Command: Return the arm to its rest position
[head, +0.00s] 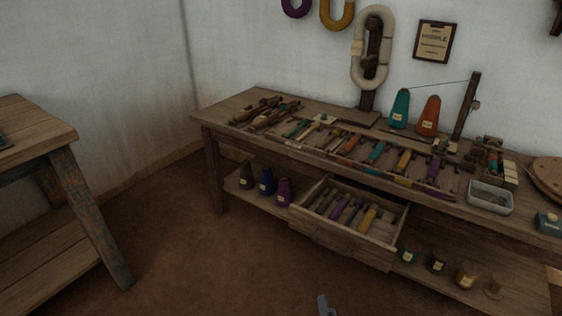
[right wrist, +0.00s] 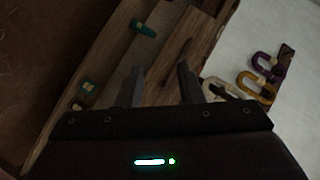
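Only a small grey tip of my right gripper (head: 325,304) shows at the bottom edge of the head view, over the brown floor and in front of the bench's open drawer (head: 338,247). In the right wrist view my right gripper (right wrist: 158,85) has its two dark fingers spread apart, with nothing visible between them. It looks clear of the wooden furniture beyond. My left gripper is in neither view.
A long wooden bench (head: 245,101) with tools and thread cones lines the wall. Its lower shelf (head: 236,188) holds cones and jars. Another wooden table (head: 30,128) stands at the left. Bare floor (head: 190,255) lies between them.

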